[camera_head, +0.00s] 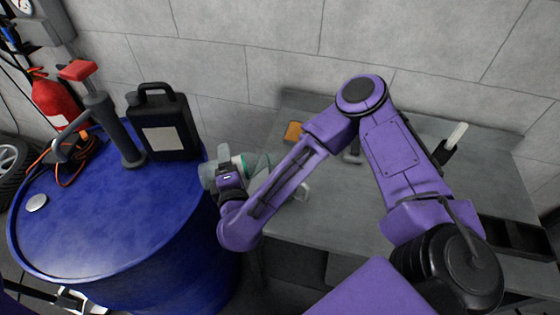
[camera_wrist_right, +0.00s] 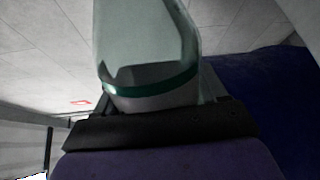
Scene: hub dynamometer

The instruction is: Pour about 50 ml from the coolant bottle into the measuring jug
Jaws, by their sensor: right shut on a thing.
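My right gripper (camera_head: 228,172) is shut on the coolant bottle (camera_head: 208,172), a pale grey-green, see-through bottle with a teal band. In the head view it lies strongly tilted, close to level, between the blue drum and the bench. In the right wrist view the bottle (camera_wrist_right: 148,50) rises from between the fingers (camera_wrist_right: 155,118), with the teal band near the fingers. My arm hides part of it in the head view. A small pale piece (camera_head: 302,192) shows beside my forearm above the bench; I cannot tell if it belongs to the measuring jug. My left gripper is not in view.
A blue drum (camera_head: 100,215) at left carries a black canister (camera_head: 162,125), a grey hand pump with red handle (camera_head: 115,130) and an orange cord. The grey bench (camera_head: 335,215) at right holds an orange item (camera_head: 293,131) and a dark tray (camera_head: 515,238). A block wall stands behind.

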